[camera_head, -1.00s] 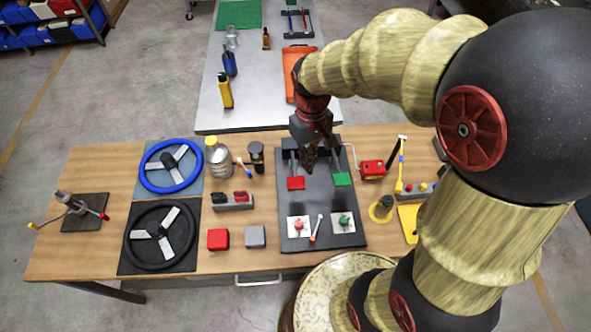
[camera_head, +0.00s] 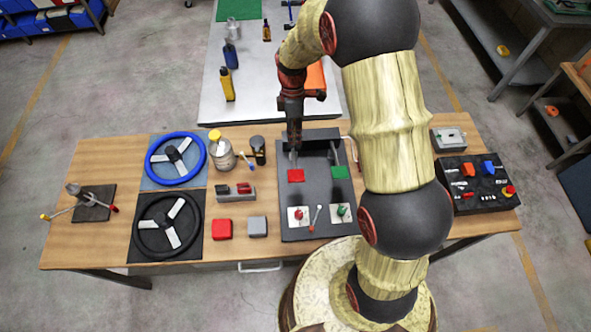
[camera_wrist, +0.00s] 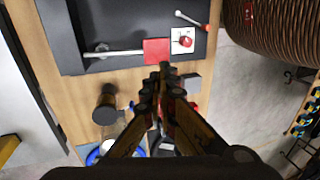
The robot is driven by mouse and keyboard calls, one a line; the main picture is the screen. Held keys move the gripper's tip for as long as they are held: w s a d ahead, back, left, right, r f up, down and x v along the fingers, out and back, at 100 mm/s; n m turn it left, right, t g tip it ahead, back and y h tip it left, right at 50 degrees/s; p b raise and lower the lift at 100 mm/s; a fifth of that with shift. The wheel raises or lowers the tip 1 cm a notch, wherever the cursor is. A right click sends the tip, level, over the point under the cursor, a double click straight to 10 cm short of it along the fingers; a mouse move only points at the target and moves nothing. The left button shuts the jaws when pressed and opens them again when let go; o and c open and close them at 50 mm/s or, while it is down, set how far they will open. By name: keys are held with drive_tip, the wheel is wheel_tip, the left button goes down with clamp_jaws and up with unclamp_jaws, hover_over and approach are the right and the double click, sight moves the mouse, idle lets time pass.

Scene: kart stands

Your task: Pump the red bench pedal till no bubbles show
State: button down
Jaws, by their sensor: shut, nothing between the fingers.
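The red bench pedal (camera_head: 296,176) is a flat red pad on a metal arm on the dark pedal plate (camera_head: 317,190). A green pedal (camera_head: 340,172) stands to its right. In the wrist view the red pedal (camera_wrist: 157,50) lies just beyond my fingertips. My gripper (camera_head: 294,145) is shut and empty, pointing down near the back of the pedal plate, behind the red pad. It also shows in the wrist view (camera_wrist: 163,75). Contact with the pedal cannot be told. No bubbles can be made out at this size.
A red knob (camera_head: 299,214) and a green knob (camera_head: 342,211) sit on white pads at the plate's front. A clear bottle (camera_head: 222,155) and a dark jar (camera_head: 258,150) stand to the left. Red and grey blocks (camera_head: 222,229) lie near the front. My arm hides part of the bench's right.

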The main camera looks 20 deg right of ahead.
sight(296, 177)
idle(0.3)
drive_tip(key=p+x, duration=0.2)
drive_tip(key=x, duration=1.2)
drive_tip(key=shift+s, duration=0.1)
